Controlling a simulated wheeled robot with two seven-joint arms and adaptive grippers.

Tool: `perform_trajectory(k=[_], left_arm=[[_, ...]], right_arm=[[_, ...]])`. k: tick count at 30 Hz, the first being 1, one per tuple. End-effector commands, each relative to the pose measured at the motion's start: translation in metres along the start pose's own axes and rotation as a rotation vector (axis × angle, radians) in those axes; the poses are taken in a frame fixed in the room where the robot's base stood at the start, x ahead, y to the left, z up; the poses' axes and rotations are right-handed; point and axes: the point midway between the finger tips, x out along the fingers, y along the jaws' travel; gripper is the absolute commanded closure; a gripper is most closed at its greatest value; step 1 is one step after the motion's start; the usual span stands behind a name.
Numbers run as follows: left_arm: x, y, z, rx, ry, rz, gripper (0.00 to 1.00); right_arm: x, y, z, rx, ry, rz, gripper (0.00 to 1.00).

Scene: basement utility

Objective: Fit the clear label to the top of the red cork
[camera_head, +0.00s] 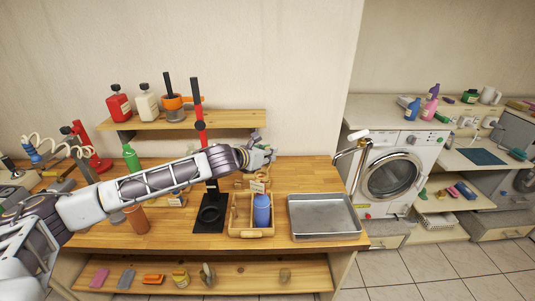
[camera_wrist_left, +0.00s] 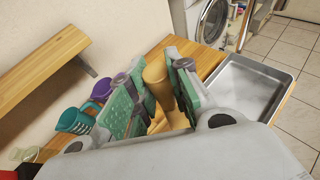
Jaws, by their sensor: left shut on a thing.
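My left gripper (camera_head: 262,156) reaches over the workbench from the left, above the back of a wooden caddy (camera_head: 250,233). In the left wrist view, its green-padded fingers (camera_wrist_left: 157,92) are shut on a tan, rounded, tapering thing (camera_wrist_left: 156,72). The fingers and wrist hide part of it. I cannot make out a clear label or a red cork for sure in either view. A small pale tag (camera_head: 257,187) shows at the back of the caddy, just below the gripper. My right gripper is not in view.
A blue cylinder (camera_head: 262,211) stands in the caddy. A grey metal tray (camera_head: 324,234) lies to its right, also visible in the left wrist view (camera_wrist_left: 232,121). A black-based stand with a red post (camera_head: 198,120) rises left of the caddy. A shelf (camera_head: 225,120) holds bottles behind.

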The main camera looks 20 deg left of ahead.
Motion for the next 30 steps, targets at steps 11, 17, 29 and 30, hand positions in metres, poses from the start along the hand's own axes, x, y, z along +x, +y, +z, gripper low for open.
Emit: perform_trajectory(k=[11,17,29,30], left_arm=[[0.003,0.000,-0.006,-0.001,0.001,0.000,0.99],[0.004,0.000,-0.010,-0.001,0.000,0.000,0.99],[0.007,0.000,-0.016,-0.001,0.000,-0.001,0.99],[0.007,0.000,-0.017,-0.001,0.000,-0.001,0.99]], right_arm=[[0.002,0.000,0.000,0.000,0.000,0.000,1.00],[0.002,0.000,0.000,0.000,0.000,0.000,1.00],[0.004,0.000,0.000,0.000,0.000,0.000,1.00],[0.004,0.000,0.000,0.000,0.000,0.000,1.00]])
